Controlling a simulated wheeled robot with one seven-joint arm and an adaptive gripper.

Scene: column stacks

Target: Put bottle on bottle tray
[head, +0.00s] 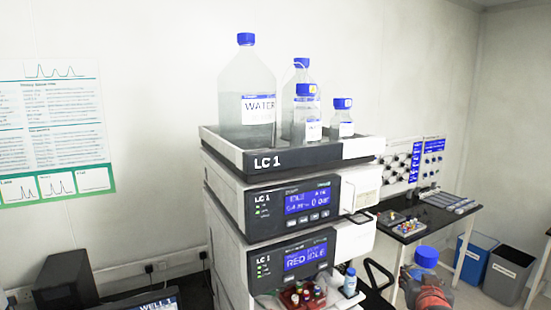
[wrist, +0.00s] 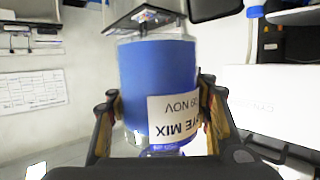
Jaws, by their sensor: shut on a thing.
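My gripper (wrist: 160,112) is shut on a bottle (wrist: 158,75) in the wrist view, with one finger on each side of it. The bottle looks blue and has a white label with upside-down text, "MIX" and "NOV". In the head view the held bottle's blue cap (head: 426,257) shows at the lower right, with part of my gripper (head: 428,298) around its body, cut off by the frame edge. The bottle tray (head: 310,153) is the dark-fronted tray on top of the LC 1 stack, up and left of the held bottle.
The tray holds a big WATER bottle (head: 246,95) and several smaller blue-capped bottles, with some bare room at its right end. Small vials (head: 303,294) and a small bottle (head: 350,282) stand lower on the stack. A black side table (head: 425,218) and bins (head: 508,275) are right.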

